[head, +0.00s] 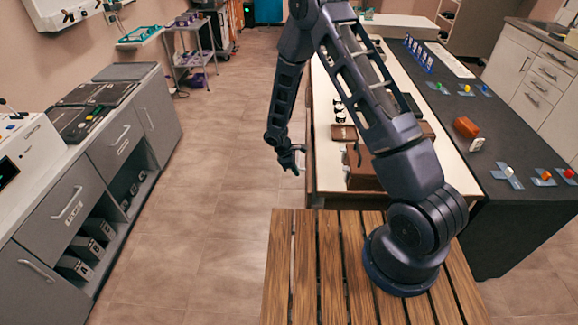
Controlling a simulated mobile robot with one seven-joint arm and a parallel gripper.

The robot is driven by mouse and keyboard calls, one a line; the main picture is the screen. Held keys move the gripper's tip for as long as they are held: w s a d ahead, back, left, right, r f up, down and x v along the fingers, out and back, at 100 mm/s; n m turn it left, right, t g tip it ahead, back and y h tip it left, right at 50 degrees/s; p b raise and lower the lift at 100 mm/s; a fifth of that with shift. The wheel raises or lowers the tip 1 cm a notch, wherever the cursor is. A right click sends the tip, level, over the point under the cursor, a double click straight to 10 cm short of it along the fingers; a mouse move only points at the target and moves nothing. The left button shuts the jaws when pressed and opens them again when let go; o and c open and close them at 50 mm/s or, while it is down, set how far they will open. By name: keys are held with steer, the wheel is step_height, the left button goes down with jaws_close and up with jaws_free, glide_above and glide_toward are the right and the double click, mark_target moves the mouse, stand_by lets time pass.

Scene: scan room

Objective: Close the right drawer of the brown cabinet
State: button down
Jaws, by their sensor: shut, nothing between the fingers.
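A brown wooden cabinet (362,170) stands at the near end of a long white-topped table. My arm crosses in front of it and hides much of it, so I cannot make out its right drawer or whether that is open. My gripper (297,161) hangs to the left of the table's near end, pointing down over the open floor. It is shut and empty, apart from the cabinet.
The white-topped table (320,110) holds small dark items. A black-topped bench (495,215) on the right carries an orange-brown block (466,127) and blue pads. Grey drawer units (65,200) line the left wall. The tiled floor (200,190) between is clear.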

steer(key=shift+d, duration=1.25)
steer(key=shift+d, duration=2.75)
